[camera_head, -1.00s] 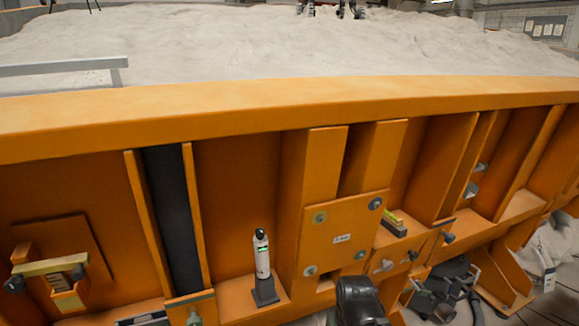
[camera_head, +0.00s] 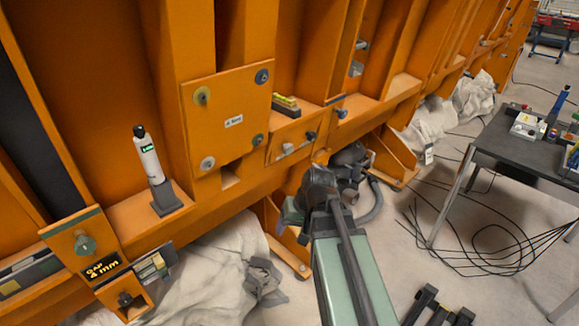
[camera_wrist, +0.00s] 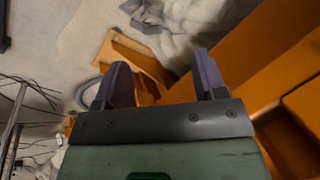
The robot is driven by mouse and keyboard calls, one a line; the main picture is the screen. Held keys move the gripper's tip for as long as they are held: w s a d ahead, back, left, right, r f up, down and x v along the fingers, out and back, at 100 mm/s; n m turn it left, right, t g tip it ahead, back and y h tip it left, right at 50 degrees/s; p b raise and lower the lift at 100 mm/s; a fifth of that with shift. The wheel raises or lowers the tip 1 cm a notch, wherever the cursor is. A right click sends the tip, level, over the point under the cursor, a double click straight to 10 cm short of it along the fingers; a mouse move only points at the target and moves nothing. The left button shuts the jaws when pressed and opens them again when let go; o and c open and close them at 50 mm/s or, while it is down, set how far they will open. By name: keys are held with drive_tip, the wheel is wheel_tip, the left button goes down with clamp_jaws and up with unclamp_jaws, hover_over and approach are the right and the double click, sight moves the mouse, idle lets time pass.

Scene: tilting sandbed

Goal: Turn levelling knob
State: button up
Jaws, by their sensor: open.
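Beneath a yellow-green level bar (camera_head: 286,105) on the orange sandbed side, a small plate carries a pale knob (camera_head: 288,148) and a dark knob (camera_head: 310,136). Another dark knob (camera_head: 340,113) sticks out to their right. Further left, a grey-green knob (camera_head: 84,243) sits on an orange plate above a "GAP 4 mm" label (camera_head: 101,268). I cannot tell which is the levelling knob. My gripper (camera_wrist: 163,80) is open and empty in the wrist view, with orange framing and pale sheeting beyond its fingers. No knob is visible between them. My arm hides part of the lower frame in the head view.
A white cylindrical device (camera_head: 148,160) stands on the orange ledge. Pale sheeting (camera_head: 215,275) lies under the bed. A dark table (camera_head: 510,143) with equipment is at right, and loose black cables (camera_head: 480,235) cover the floor beside it.

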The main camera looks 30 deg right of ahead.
drive_tip(key=w+d+f+m+t+y+b, duration=0.1)
drive_tip(key=w+d+f+t+y+b, duration=0.1)
drive_tip(key=w+d+f+t+b, duration=0.15)
drive_tip(key=m+t+y+b, duration=0.3)
drive_tip(key=m+t, duration=0.1)
drive_tip(key=t, duration=0.8)
approach(290, 151)
drive_tip(key=p+x, duration=0.1)
drive_tip(key=x, duration=0.8)
drive_tip(key=shift+w+a+r+p, duration=0.1)
drive_tip(key=shift+w+r+p, duration=0.05)
drive_tip(key=shift+w+p, duration=0.25)
drive_tip(key=c, duration=0.9)
drive_tip(key=shift+m, duration=0.5)
